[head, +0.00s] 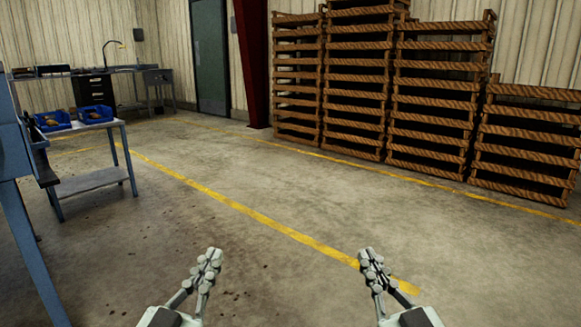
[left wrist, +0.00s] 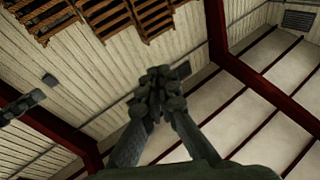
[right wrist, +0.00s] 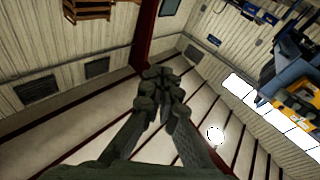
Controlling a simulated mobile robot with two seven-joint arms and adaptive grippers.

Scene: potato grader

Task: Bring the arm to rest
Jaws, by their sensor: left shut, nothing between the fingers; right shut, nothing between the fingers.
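My left gripper (head: 209,262) is at the bottom of the head view, left of centre, with its fingers together and nothing between them. It also shows in the left wrist view (left wrist: 158,85), shut and empty. My right gripper (head: 372,262) is at the bottom right of centre, shut and empty. Its closed fingers also show in the right wrist view (right wrist: 161,85). Both grippers are held up above the floor, apart from each other, and neither touches anything. The arm links behind them are mostly out of the head view.
A blue-grey side table (head: 92,180) with two blue bins (head: 95,114) stands at the left. Stacks of wooden crates (head: 357,73) line the back right wall. A workbench (head: 158,78) is at the back left. The concrete floor (head: 300,200) with yellow lines is clear.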

